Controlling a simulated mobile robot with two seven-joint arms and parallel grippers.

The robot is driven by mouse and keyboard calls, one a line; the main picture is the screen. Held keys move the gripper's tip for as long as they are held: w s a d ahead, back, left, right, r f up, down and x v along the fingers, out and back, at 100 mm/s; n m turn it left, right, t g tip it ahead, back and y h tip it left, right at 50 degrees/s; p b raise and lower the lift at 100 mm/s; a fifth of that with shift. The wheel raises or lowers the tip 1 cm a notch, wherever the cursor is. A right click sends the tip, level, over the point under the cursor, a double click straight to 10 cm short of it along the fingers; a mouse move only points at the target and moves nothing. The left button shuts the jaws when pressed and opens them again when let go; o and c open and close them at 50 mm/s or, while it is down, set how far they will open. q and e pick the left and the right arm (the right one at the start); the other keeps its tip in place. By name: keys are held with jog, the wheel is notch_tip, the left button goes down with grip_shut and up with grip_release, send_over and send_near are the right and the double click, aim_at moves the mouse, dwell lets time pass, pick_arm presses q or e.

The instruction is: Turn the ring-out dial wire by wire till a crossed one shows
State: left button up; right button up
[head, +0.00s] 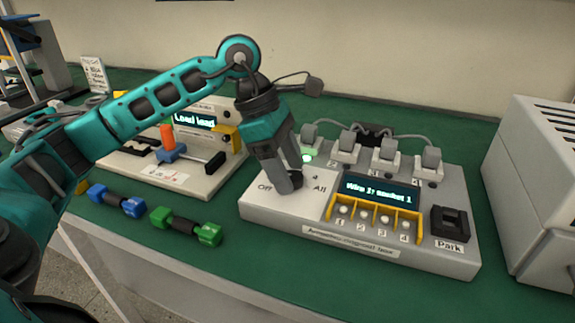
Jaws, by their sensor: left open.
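The ring-out box (375,243) stands on the green bench, right of centre. Its dial is hidden behind my left gripper (289,186), which points down onto the panel between the labels "Off", "4" and "All". The gripper is open; whether its fingers touch the dial cannot be told. The box's screen (376,192) seems to read "Wire 1: socket 1". Below it is a yellow-framed row of numbered sockets (375,217). Behind it stand several grey plugs (388,154) with leads. A small lamp (307,157) glows green. My right gripper is out of view.
A second station (180,178) with a "Load lead" screen and an orange-handled part stands to the left. Blue (116,201) and green (187,226) dumbbell-shaped pieces lie before it. A black "Park" holder (450,223) is at the box's right. A grey cabinet (533,190) stands far right.

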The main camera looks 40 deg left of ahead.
pick_arm(q)
jog(key=p+v, duration=0.2)
jog(key=v, duration=1)
jog(key=shift+a+r+p, duration=0.15)
jog(key=shift+r+p, duration=0.15)
jog(key=shift+p, duration=0.1)
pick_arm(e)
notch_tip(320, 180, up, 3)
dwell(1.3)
